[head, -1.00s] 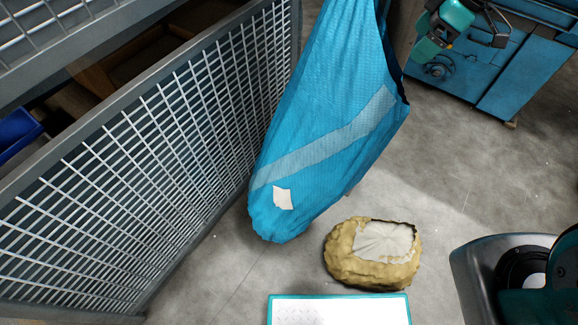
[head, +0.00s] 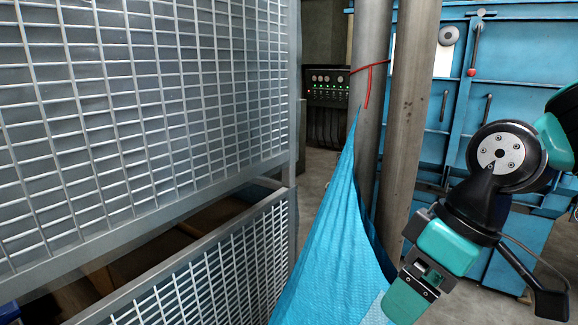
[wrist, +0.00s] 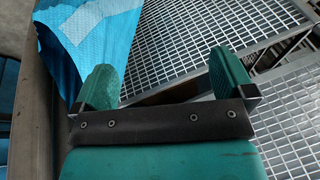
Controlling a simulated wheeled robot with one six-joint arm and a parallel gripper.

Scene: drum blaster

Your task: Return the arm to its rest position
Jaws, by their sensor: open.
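My arm is in the right part of the head view, bent, with its black and teal links in front of the blue machine. My gripper (head: 408,290) hangs at its lower end, pointing down and left, close to the blue hanging bag (head: 338,235). In the wrist view my gripper (wrist: 165,85) has its two teal fingers wide apart, with nothing between them. The blue bag (wrist: 90,35) shows beyond the left finger there. I cannot tell whether the gripper touches the bag.
A metal mesh cage (head: 140,110) fills the left side. Two grey posts (head: 410,130) stand behind the bag, with a red cord (head: 368,75) tied there. A blue machine (head: 465,110) stands behind my arm. A control panel (head: 327,88) is at the back.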

